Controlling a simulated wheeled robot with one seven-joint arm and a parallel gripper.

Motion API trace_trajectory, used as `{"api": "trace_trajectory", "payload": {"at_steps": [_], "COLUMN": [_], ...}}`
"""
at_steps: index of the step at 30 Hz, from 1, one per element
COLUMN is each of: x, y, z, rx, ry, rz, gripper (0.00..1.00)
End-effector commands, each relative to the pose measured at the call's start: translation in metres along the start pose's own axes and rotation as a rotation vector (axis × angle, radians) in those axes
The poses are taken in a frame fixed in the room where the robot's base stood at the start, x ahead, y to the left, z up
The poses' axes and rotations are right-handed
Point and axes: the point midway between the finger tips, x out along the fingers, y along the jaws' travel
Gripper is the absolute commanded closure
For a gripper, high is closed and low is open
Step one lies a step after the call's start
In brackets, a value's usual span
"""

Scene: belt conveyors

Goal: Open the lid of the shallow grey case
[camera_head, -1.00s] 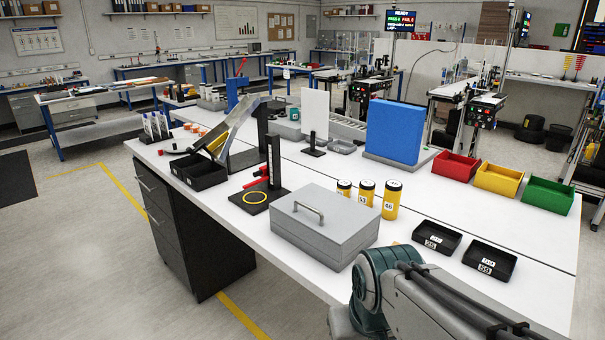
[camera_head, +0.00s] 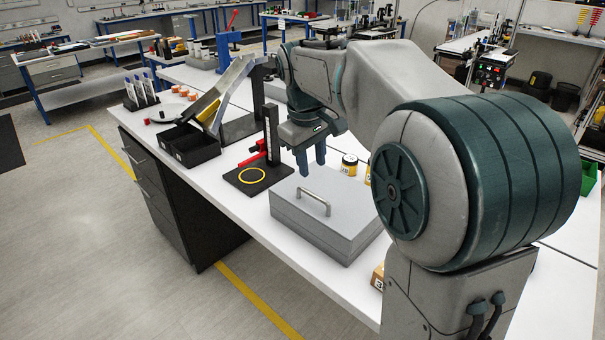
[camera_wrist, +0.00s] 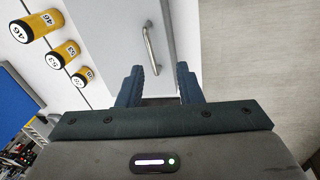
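The shallow grey case (camera_head: 338,235) sits on the white bench with its lid shut. A metal bar handle (camera_head: 314,203) stands on the lid. My gripper (camera_head: 312,167) points down above the back of the case, apart from it. In the wrist view the fingers (camera_wrist: 160,70) are spread with nothing between them. The handle (camera_wrist: 150,47) shows beyond the fingertips on the grey lid (camera_wrist: 118,30). My arm hides the bench to the right of the case.
A black stand with a red clamp (camera_head: 268,148) and yellow ring is left of the case. Yellow numbered cylinders (camera_wrist: 65,52) stand beside the case. A black bin (camera_head: 190,146) is farther left. A small brown box (camera_head: 377,277) lies by the case's front right.

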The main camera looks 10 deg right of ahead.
Motion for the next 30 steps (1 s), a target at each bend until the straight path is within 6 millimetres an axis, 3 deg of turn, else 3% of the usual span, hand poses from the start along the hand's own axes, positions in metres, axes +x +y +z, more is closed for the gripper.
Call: {"api": "trace_trajectory", "payload": {"at_steps": [1, 4, 11, 30], "x": [-0.004, -0.008, -0.004, 0.112], "y": [0.005, 0.011, 0.015, 0.017], "z": [-0.014, -0.032, -0.045, -0.04], "rx": [-0.029, -0.077, -0.116, -0.114], "ry": [-0.01, -0.026, -0.04, -0.041], "rz": [0.005, 0.015, 0.022, 0.021], "gripper": [0.68, 0.68, 0.68, 0.68]}}
